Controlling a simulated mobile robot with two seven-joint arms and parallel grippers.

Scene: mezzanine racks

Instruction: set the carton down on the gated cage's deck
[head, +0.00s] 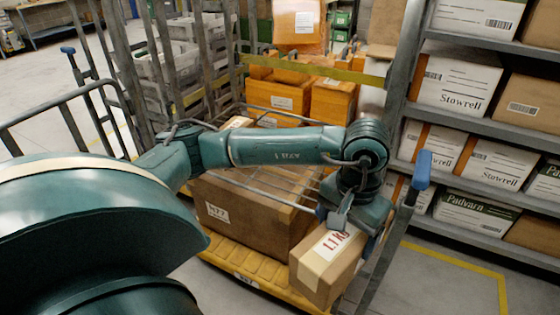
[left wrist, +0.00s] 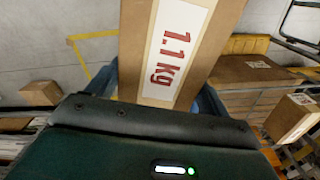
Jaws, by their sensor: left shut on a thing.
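The carton (head: 325,272) is a small brown box with a white label reading 1.1 kg in red. My left gripper (head: 350,228) is shut on it and holds it at the front right corner of the gated cage, in front of its yellow deck (head: 232,264). I cannot tell whether the carton touches the deck. In the left wrist view the carton (left wrist: 205,40) stands between the blue-grey fingers (left wrist: 208,102). A large brown box (head: 245,212) sits on the deck, left of the carton. My right gripper is not in view.
Cage bars (head: 130,75) rise at the left, and a blue-tipped bar (head: 410,190) stands close right of the carton. Shelves with several cartons (head: 456,85) fill the right side. Orange boxes (head: 283,95) are stacked behind. Floor at the lower right is clear.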

